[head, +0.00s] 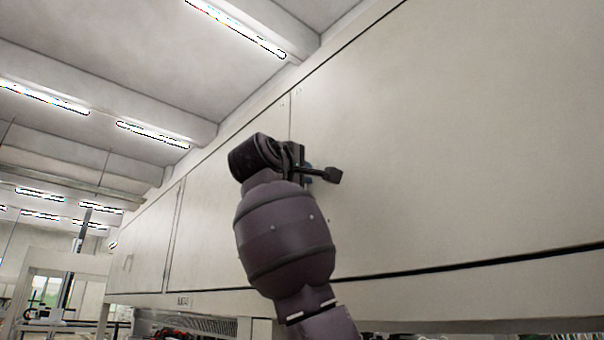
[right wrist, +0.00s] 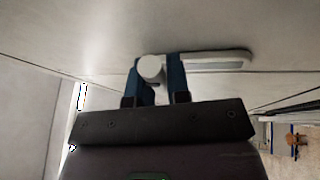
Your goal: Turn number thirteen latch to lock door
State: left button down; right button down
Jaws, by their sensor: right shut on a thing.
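A white latch (right wrist: 215,62) is mounted on a pale door panel in the right wrist view. It has a round knob (right wrist: 151,68) at its left and a longer flat part reaching right. My right gripper (right wrist: 156,80) has its blue fingers on either side of the latch near the knob, shut on it. In the head view, my right gripper (head: 307,174) is up against the cabinet front, near a vertical door seam. My wrist hides the latch there. No number thirteen can be read. My left gripper is not in view.
A long row of pale cabinet doors (head: 450,130) runs along the right, with a dark gap along its lower edge. A small label (head: 183,301) sits below the doors at the left. Ceiling lights (head: 150,133) hang above. The room is open at the far left.

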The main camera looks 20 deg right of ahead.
jog(key=shift+w+f+m+h, duration=0.1)
jog(key=shift+f+m+h, duration=0.3)
jog(key=shift+m, duration=0.5)
jog(key=m, duration=0.1)
jog(key=m+g+h, duration=0.1)
jog(key=m, duration=0.1)
jog(key=shift+w+a+f+m+h, duration=0.15)
jog(key=shift+w+f+m+h, duration=0.1)
jog(key=shift+f+m+h, duration=0.15)
jog(key=shift+w+f+m+g+h, duration=0.2)
jog(key=shift+m+g+h, duration=0.25)
jog(key=shift+m, duration=0.55)
jog(key=c, duration=1.1)
grip_release()
jog(key=shift+a, duration=0.1)
